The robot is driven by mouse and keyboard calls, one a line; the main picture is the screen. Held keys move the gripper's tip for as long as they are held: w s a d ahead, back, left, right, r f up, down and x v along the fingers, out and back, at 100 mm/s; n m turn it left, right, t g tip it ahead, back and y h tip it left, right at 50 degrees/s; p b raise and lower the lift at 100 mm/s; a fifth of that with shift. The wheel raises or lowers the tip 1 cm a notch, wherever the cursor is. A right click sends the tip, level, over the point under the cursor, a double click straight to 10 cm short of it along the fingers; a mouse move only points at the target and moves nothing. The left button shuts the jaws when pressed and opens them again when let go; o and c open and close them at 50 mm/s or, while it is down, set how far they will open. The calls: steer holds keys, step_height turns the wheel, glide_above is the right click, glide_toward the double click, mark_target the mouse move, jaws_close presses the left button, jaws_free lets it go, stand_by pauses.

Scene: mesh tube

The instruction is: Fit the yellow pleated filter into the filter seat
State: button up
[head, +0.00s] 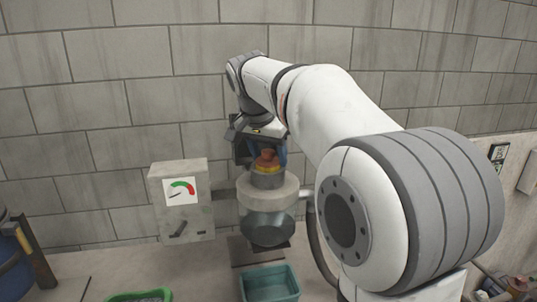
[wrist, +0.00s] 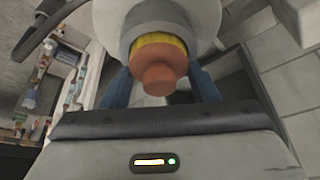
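The yellow pleated filter (wrist: 176,45) has an orange top and a knob. In the head view, the filter (head: 268,170) stands about upright at the grey seat (head: 268,182) on the pipe housing. Only a narrow yellow band shows; the rest is hidden in or behind the seat's rim. In the wrist view, the grey seat (wrist: 200,20) surrounds the yellow band. My gripper (head: 266,158) points down over the filter. In the wrist view, the blue fingers of my gripper (wrist: 160,82) stand apart on either side of the orange knob, with gaps visible. Contact at the fingertips is hard to see.
A grey gauge box (head: 181,200) stands left of the housing. A teal bin (head: 270,284) and a green tray (head: 140,296) sit below in front. A block wall is close behind. A blue barrel (head: 12,265) is at far left.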

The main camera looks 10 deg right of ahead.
steer(key=o, duration=0.4)
steer(key=shift+r, duration=0.15)
steer(key=shift+r, duration=0.25)
steer(key=v, duration=1.2)
steer(key=s+d+f+n+y, duration=0.1)
steer(key=s+f+n, duration=0.3)
steer(key=s+f, duration=0.7)
steer(key=s+d+f+n+y, duration=0.2)
steer(key=s+f+n, duration=0.2)
steer(key=s+f, duration=0.7)
step_height(320, 180, down, 8)
steer(key=shift+s+r+p, duration=0.1)
steer(key=shift+s+p, duration=0.2)
steer(key=shift+r, duration=0.1)
